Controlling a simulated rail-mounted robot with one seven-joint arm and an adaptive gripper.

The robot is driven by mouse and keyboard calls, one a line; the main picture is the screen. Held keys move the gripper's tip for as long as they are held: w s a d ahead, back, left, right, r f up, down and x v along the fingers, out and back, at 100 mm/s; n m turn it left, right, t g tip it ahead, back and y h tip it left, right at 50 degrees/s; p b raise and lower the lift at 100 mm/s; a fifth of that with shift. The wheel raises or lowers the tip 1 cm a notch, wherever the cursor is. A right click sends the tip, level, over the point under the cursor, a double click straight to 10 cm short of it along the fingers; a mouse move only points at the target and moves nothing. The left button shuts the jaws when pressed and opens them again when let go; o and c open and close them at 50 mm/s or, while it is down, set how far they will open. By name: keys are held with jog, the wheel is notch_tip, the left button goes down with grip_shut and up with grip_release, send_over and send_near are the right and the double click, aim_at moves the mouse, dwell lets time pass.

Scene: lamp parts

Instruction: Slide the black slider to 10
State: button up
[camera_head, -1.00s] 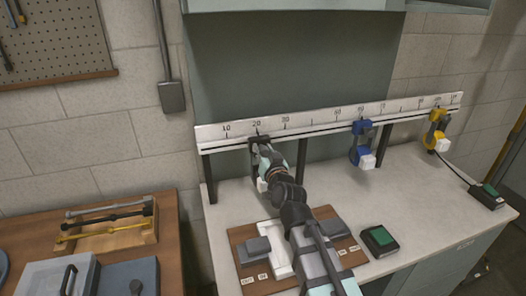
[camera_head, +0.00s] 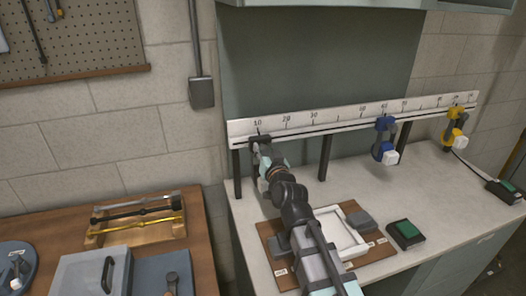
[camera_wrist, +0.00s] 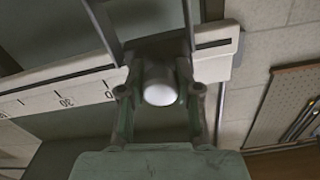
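The white ruled rail (camera_head: 350,116) runs along the back of the bench. The black slider (camera_head: 261,139) is on its left part, with its top at about the 10 mark; my arm partly hides its lower part. My gripper (camera_head: 263,163) is at the slider, below the rail. In the wrist view my gripper (camera_wrist: 160,97) has a finger on each side of the slider's white round knob (camera_wrist: 159,88). The fingers appear shut on the slider body, though exact contact is dim. The 10 mark is not clearly readable in the wrist view.
A blue slider (camera_head: 384,140) and a yellow slider (camera_head: 455,129) hang farther right on the rail. A wooden board with a white frame (camera_head: 349,234) and a green-button box (camera_head: 405,233) are on the bench. A wooden table (camera_head: 62,226) with trays stands left.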

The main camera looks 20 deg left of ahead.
jog(key=o, duration=0.4)
jog(key=v, duration=0.7)
jog(key=shift+s+d, duration=0.15)
